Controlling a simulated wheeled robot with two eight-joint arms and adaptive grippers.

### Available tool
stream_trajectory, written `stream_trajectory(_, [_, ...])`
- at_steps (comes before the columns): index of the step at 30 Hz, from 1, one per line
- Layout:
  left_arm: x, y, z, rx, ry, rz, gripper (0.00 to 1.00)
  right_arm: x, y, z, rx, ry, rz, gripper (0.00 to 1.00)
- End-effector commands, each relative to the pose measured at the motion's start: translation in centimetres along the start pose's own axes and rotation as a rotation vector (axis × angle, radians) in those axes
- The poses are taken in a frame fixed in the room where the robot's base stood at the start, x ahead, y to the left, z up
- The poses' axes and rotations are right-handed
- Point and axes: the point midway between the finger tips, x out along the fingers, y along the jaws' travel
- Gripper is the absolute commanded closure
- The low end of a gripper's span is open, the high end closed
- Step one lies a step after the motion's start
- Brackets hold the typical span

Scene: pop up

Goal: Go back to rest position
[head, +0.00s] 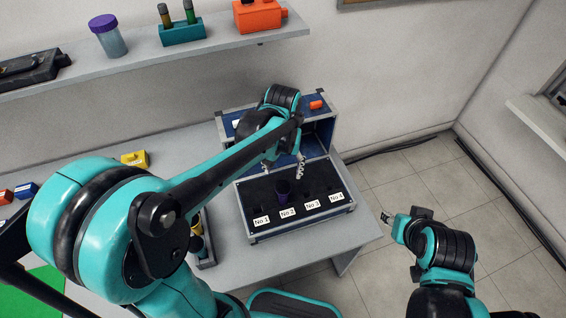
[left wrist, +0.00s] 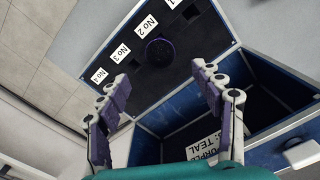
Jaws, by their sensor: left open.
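My left gripper (head: 283,170) is over the open blue case (head: 262,236), near the back of its front tray. In the left wrist view the left gripper (left wrist: 165,80) has its two fingers wide apart with nothing between the tips. A dark purple object (head: 284,188) stands upright in the tray at the No 2 label; it also shows as a round purple top (left wrist: 158,51) in the left wrist view, apart from the fingers. My right arm's end (head: 388,219) is at the lower right, over the floor; its fingers are not clear.
The case sits on a grey table (head: 225,262). A shelf (head: 170,50) above holds a purple-lidded jar (head: 108,38), a teal rack (head: 182,32) and an orange box (head: 258,15). A yellow block (head: 134,159) lies left on the table. Open floor (head: 400,170) lies to the right.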

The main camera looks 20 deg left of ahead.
Motion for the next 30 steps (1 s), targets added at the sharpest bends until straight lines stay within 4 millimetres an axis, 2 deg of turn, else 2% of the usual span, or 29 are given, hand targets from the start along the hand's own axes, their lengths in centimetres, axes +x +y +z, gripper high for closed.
stream_trajectory(3, [-1.7,0.0,0.0,0.0,0.0,0.0,0.33,0.0,0.0,0.0,0.0,0.0,0.0,0.6])
stream_trajectory(7, [-2.6,0.0,0.0,0.0,0.0,0.0,0.33,0.0,0.0,0.0,0.0,0.0,0.0,0.6])
stream_trajectory(23, [-2.9,-0.1,0.2,0.001,0.008,0.001,0.33,0.0,0.0,0.0,0.0,0.0,0.0,0.6])
stream_trajectory(26, [-3.4,-0.6,1.0,0.004,0.048,0.008,0.33,0.1,0.0,0.1,0.0,0.0,0.0,0.6])
stream_trajectory(30, [-4.3,-1.9,3.3,0.016,0.17,0.024,0.33,0.4,0.0,0.3,0.0,0.0,0.0,0.6])
